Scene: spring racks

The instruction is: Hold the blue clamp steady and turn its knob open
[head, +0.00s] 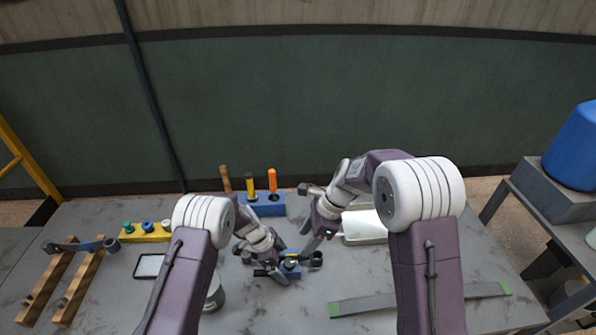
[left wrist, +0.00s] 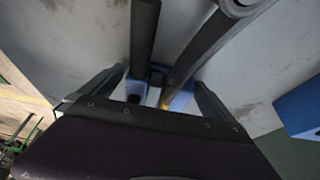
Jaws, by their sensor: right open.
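The blue clamp (head: 291,271) sits on the grey table, small and partly covered by my left gripper in the head view. It also shows in the left wrist view (left wrist: 181,101), with blue parts reaching both fingers. My left gripper (head: 279,266) appears closed on it; its dark fingers flank the blue in the left wrist view (left wrist: 160,92). My right gripper (head: 312,247) is open and empty, pointing down just above and right of the clamp. A dark round part (head: 316,259) shows at the clamp's right; I cannot tell whether it is the knob.
A blue rack (head: 266,208) with upright coloured tools stands behind the clamp. A white tray (head: 364,227) lies behind right. A yellow block with knobs (head: 146,236) and wooden bars (head: 80,284) are at left. A grey bar with green ends (head: 364,305) lies front right.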

